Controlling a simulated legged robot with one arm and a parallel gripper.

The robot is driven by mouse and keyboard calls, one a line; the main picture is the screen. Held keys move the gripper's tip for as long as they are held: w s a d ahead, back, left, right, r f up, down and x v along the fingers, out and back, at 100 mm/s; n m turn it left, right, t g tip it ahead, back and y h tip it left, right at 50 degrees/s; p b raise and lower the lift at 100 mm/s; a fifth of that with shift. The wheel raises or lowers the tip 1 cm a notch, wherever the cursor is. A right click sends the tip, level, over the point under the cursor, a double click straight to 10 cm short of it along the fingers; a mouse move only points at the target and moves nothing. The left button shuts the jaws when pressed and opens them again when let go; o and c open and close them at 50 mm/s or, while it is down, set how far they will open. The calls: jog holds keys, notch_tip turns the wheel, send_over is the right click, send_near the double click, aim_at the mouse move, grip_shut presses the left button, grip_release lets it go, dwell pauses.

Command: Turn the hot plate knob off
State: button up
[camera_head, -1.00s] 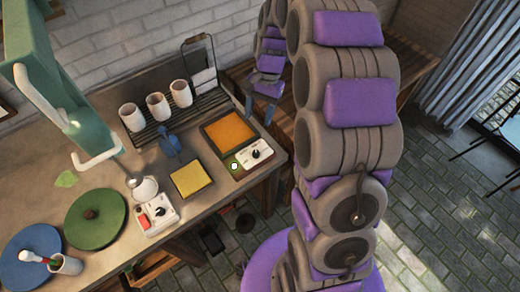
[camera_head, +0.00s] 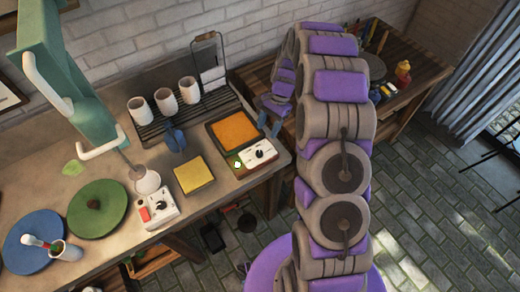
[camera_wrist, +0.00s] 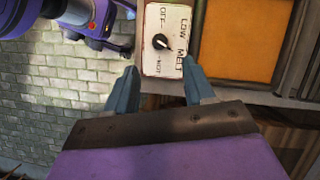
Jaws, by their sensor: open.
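The hot plate (camera_head: 213,128) has an orange top and a white control panel (camera_head: 268,146) at its front right, near the counter edge. Its black knob (camera_head: 258,154) also shows in the wrist view (camera_wrist: 160,41). The panel there reads OFF, LOW, MELT and HOT; the knob's pointer appears to slant toward the lower right, nearer MELT than OFF. A green-and-white indicator (camera_head: 234,162) sits left of the panel. My gripper (camera_wrist: 158,74) is open and empty, its blue-grey fingers on either side of the panel's lower part in the picture. Contact with the knob cannot be told.
A second white control box (camera_head: 155,209) with a red switch stands to the left. A yellow square (camera_head: 193,175), several white cups and a blue object (camera_head: 175,138) are on the counter near the hot plate. A wooden bench (camera_head: 405,95) with bottles is at the back right.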

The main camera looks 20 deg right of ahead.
aim_at(260, 152)
jog(key=b+x, duration=0.1)
jog(key=x, duration=0.9)
jog(key=shift+a+f, duration=0.15)
jog(key=shift+f, duration=0.25)
grip_shut()
